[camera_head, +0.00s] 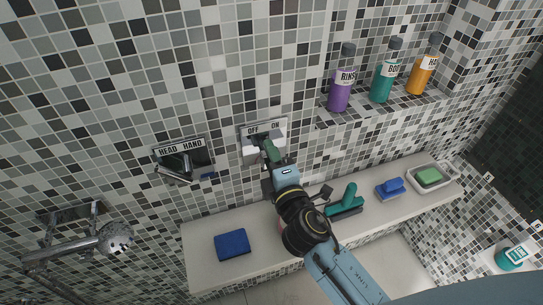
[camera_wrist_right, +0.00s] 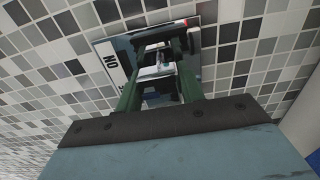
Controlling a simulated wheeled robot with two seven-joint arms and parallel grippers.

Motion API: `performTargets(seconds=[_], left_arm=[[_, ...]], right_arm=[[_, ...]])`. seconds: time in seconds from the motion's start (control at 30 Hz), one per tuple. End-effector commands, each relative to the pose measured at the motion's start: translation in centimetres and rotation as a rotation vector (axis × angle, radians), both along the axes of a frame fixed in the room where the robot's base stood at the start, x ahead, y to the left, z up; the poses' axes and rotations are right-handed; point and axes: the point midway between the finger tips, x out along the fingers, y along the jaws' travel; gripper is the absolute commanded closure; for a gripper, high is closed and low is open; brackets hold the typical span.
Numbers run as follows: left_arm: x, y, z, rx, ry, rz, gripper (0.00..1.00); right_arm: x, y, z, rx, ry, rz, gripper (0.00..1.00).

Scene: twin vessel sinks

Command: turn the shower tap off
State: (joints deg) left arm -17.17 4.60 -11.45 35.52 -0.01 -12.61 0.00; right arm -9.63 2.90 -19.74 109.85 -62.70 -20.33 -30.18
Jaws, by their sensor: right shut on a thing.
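The shower tap (camera_head: 248,150) is a metallic plate on the tiled wall under a white "OFF / ON" label (camera_head: 263,127). My right gripper (camera_head: 266,145) reaches up to it from below and its green fingers cover much of its front. In the right wrist view the two green fingers (camera_wrist_right: 158,80) stand on either side of the tap's dark lever (camera_wrist_right: 154,58), shut on it. The fingers hide part of the lever, so its exact setting is hard to tell. The "ON" end of the label (camera_wrist_right: 110,62) shows at the left there. My left gripper is not in view.
A "HEAD / HAND" lever (camera_head: 178,165) and a shower head (camera_head: 115,238) are to the left. Bottles, including a purple one (camera_head: 340,88), stand on a ledge at upper right.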

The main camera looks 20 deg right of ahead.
Motion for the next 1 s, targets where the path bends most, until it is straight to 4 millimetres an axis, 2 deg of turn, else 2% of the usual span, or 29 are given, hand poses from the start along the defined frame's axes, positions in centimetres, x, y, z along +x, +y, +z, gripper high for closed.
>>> performTargets(seconds=[0.17,0.2,0.37,0.73,0.87,1.0], left_arm=[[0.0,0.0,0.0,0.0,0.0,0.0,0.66],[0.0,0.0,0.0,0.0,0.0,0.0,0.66],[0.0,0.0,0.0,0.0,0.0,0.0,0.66],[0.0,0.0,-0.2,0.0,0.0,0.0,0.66],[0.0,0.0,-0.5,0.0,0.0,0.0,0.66],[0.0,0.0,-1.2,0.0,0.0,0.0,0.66]], right_arm=[[0.0,0.1,0.0,-0.006,-0.002,0.002,0.85],[0.0,0.0,0.0,-0.006,-0.002,0.002,0.59],[0.0,0.0,0.0,-0.004,-0.001,0.001,0.4],[-0.6,0.0,-0.1,-0.002,0.0,0.001,0.4],[-2.3,-0.1,-0.2,-0.002,0.001,0.001,0.4],[-5.2,-0.2,-0.3,-0.001,0.002,0.001,0.4]])
